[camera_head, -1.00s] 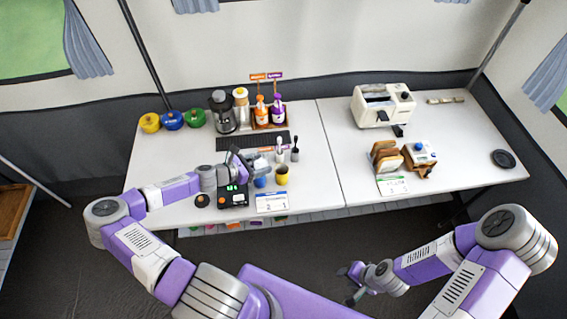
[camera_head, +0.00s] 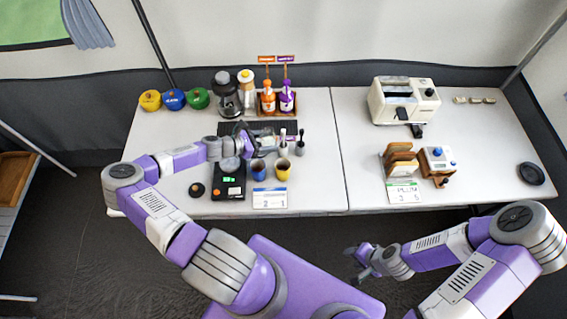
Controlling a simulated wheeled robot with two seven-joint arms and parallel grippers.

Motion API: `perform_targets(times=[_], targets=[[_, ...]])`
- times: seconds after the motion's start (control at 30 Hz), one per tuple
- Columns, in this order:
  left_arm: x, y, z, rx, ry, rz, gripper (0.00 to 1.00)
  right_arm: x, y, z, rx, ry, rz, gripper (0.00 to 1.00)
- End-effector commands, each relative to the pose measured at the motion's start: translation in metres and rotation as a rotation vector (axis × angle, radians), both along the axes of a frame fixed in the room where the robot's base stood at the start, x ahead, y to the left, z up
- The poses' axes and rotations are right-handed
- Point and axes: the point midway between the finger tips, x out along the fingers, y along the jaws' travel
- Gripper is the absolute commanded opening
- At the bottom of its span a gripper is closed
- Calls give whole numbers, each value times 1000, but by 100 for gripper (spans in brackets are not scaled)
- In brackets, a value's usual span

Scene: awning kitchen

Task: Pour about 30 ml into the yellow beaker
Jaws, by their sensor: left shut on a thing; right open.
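The yellow beaker (camera_head: 282,169) stands upright on the left half of the table, with a blue beaker (camera_head: 258,169) just to its left. My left gripper (camera_head: 247,143) is behind and to the left of the yellow beaker. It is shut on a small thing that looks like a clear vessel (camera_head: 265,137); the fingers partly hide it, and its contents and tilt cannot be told. A black scale (camera_head: 231,190) with a green display lies left of the beakers. My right gripper (camera_head: 362,264) is open and empty, in front of the table.
Yellow, blue and green pots (camera_head: 198,98), a coffee maker (camera_head: 226,95) and orange and purple bottles (camera_head: 286,98) stand at the back. A price card (camera_head: 269,198) lies in front of the beakers. A toaster (camera_head: 403,101) and a bread rack (camera_head: 400,160) are on the right.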

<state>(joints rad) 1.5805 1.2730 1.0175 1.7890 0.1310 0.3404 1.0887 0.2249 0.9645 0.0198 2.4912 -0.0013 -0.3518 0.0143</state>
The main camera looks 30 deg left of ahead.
Motion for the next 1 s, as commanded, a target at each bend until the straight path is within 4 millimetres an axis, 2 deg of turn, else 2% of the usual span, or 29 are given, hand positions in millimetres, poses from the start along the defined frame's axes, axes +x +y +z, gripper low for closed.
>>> perform_targets(times=[0.37, 1.0], targets=[[-4, -6, 5, 97, -58, 4, 24, 0, 0, -1, 0, -1, 0, 43], [-17, -28, 22, 447, -251, 4, 24, 0, 0, -16, 0, -1, 0, 43]])
